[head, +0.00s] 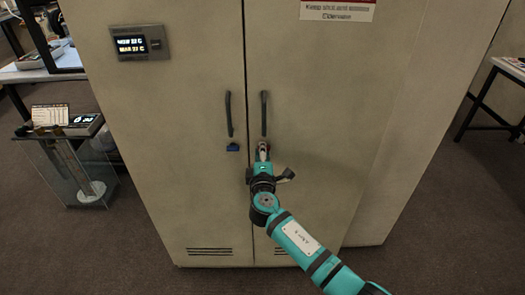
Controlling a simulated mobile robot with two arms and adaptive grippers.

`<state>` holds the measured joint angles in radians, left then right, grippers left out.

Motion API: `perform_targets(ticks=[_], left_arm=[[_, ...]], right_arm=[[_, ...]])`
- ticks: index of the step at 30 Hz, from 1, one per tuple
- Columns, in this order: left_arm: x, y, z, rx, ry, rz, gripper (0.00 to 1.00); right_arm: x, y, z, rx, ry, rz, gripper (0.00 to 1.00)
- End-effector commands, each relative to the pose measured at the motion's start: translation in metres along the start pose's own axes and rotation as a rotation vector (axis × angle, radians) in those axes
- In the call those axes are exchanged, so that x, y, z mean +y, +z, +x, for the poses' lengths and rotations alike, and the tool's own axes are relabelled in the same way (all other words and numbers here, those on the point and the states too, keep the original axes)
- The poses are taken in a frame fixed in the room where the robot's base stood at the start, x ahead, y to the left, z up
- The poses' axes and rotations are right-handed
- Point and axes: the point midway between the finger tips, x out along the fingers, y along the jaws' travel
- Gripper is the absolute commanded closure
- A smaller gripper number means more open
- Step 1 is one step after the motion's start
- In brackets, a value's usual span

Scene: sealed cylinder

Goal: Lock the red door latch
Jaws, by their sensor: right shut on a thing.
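A tall beige two-door cabinet (190,180) fills the middle of the head view. Its left door has a dark vertical handle (229,114), with a small blue latch (233,147) below it. Its right door has a matching handle (264,113). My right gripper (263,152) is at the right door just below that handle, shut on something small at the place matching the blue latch. No red latch shows; the gripper hides that spot. My left gripper is not in view.
A display panel (140,43) is on the left door, and a sign (338,9) is on the right door. A glass case (75,170) stands left of the cabinet. Tables stand at both sides. The floor (430,240) at the right front is clear.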

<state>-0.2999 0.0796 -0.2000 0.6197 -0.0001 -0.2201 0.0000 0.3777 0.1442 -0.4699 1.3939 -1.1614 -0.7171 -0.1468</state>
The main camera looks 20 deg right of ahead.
Motion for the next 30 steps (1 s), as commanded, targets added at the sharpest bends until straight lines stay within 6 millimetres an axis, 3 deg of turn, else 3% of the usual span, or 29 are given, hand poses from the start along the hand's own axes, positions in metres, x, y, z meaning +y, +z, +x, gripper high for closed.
perform_targets(ticks=[15,16,20,30], left_arm=[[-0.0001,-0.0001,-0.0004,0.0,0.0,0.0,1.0],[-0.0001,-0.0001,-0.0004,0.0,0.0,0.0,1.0],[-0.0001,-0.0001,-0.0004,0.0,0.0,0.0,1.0],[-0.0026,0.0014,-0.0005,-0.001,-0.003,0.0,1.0]], right_arm=[[-0.0011,0.0002,-0.0002,-0.001,-0.001,-0.029,1.0],[-0.0011,0.0002,-0.0001,-0.001,-0.001,-0.028,0.84],[-0.0009,0.0002,-0.0001,0.0,-0.001,-0.027,0.67],[-0.0009,-0.0001,-0.0039,0.0,-0.001,-0.024,0.65]])
